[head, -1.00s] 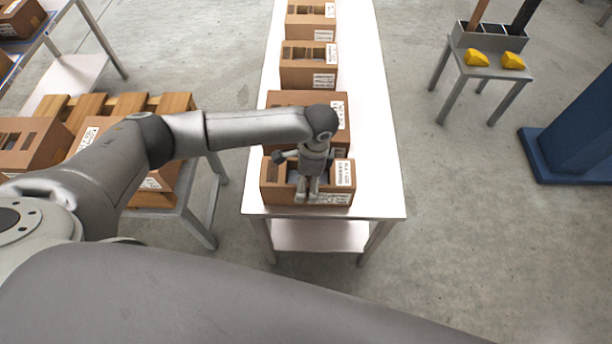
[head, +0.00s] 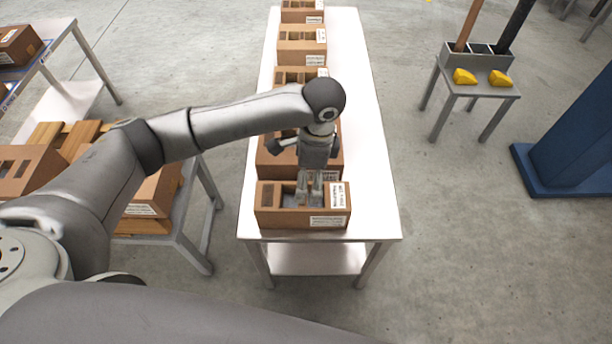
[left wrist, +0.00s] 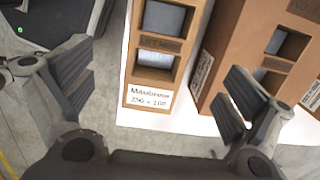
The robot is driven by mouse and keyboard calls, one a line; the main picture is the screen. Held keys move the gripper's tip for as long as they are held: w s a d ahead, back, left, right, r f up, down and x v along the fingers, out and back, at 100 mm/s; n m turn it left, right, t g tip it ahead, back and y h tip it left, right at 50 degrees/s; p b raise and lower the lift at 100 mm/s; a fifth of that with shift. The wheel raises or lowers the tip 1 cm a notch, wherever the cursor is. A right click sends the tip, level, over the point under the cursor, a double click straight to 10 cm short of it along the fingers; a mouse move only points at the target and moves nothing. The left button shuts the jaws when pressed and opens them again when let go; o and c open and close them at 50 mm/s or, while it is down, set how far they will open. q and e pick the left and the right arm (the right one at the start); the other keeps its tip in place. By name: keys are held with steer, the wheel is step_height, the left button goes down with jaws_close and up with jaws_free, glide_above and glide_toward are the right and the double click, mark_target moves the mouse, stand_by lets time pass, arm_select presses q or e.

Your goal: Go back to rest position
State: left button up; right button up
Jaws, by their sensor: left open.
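My left gripper (head: 310,190) is above the nearest cardboard box (head: 290,220) at the near end of the white table (head: 372,190). In the left wrist view its two fingers (left wrist: 160,105) are spread wide apart with nothing between them. That view shows a box with square openings and a white label (left wrist: 150,98) below the gripper, and a second box (left wrist: 262,50) beside it. My left arm reaches in from the left across the head view. My right gripper is in neither view.
More boxes (head: 302,45) stand in a row along the white table. A low stand with a wooden pallet (head: 50,135) and boxes is at the left. A small table (head: 470,88) with yellow pieces (head: 464,76) and a blue column (head: 575,140) are at the right. Open floor (head: 450,240) lies between.

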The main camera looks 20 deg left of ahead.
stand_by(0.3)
arm_select(q)
steer(key=s+d+f+n+t+h, duration=0.25)
steer(key=s+d+f+h, duration=0.2)
steer(key=s+d, duration=0.45)
steer(key=s+a+f+n+t+y, duration=0.1)
steer(key=s+a+n, duration=0.45)
steer(key=a, duration=0.35)
steer(key=s+a+f+n+t+y, duration=0.1)
steer(key=s+a+n+y, duration=0.1)
steer(key=s+a+n, duration=0.55)
step_height(320, 180, down, 25)
steer(key=m+g, duration=0.2)
steer(key=m, duration=0.1)
steer(key=s+a+f, duration=0.2)
steer(key=s+f, duration=0.6)
steer(key=s+a+f+g, duration=0.1)
steer(key=s+a+f, duration=0.1)
steer(key=s+f, duration=0.6)
steer(key=shift+s+f, duration=0.3)
steer(key=shift+f, duration=0.25)
